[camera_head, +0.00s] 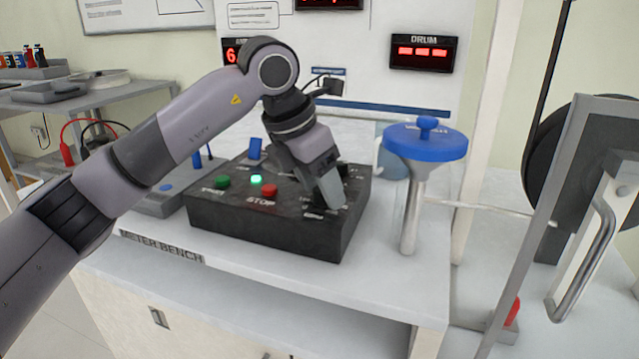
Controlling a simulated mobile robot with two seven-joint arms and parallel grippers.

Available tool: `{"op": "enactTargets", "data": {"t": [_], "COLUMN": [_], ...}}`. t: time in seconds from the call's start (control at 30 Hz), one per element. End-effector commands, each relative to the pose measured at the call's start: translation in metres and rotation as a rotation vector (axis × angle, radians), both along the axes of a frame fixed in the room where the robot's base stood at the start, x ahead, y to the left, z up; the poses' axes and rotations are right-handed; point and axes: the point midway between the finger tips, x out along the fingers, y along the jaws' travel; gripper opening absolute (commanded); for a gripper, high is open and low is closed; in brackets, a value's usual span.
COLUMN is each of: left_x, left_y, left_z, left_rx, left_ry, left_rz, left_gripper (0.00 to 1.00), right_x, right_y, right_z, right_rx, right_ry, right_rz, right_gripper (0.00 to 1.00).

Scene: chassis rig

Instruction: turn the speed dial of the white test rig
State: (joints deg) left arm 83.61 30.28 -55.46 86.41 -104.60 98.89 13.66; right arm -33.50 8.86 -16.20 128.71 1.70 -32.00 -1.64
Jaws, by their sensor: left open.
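The white test rig (310,290) carries a black control box (265,233) on its top. The box has a green button (222,182), a lit green lamp (256,180) and a red button (269,191) above the word STOP. My left gripper (334,200) comes down over the right part of the box, pointing down, with its fingertips close to the top face. It is open. The speed dial is not clearly visible; the gripper covers that part of the box. I cannot tell whether the fingers touch anything. My right gripper is not in view.
A blue handwheel (426,142) on a grey post stands right of the box. A metal frame (560,220) and a dark wheel stand at the far right. A display marked DRUM (424,53) is on the back panel. A side table (95,100) stands at the left.

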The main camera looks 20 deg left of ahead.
Motion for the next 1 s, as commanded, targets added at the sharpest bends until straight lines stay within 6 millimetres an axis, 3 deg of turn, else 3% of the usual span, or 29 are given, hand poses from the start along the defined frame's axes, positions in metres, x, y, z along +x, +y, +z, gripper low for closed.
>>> {"op": "enactTargets", "data": {"t": [0.03,0.17,0.2,0.57,1.0], "left_x": [0.000,0.000,0.000,0.000,0.002], "left_y": [0.000,0.000,0.000,0.001,0.002], "left_z": [0.000,0.000,0.000,0.002,0.006], "left_rx": [0.000,0.000,0.000,0.001,-0.002], "left_ry": [0.000,0.000,0.000,0.002,0.003], "left_rz": [0.000,0.000,0.000,-0.053,-0.391], "left_gripper": [0.49,0.07,0.04,0.05,0.05], "right_x": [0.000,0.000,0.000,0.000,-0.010], "right_y": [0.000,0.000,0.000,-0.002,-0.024], "right_z": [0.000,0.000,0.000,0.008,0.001], "right_rx": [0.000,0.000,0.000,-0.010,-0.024], "right_ry": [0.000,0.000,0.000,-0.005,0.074], "right_rz": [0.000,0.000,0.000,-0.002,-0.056], "right_gripper": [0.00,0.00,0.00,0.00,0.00]}}
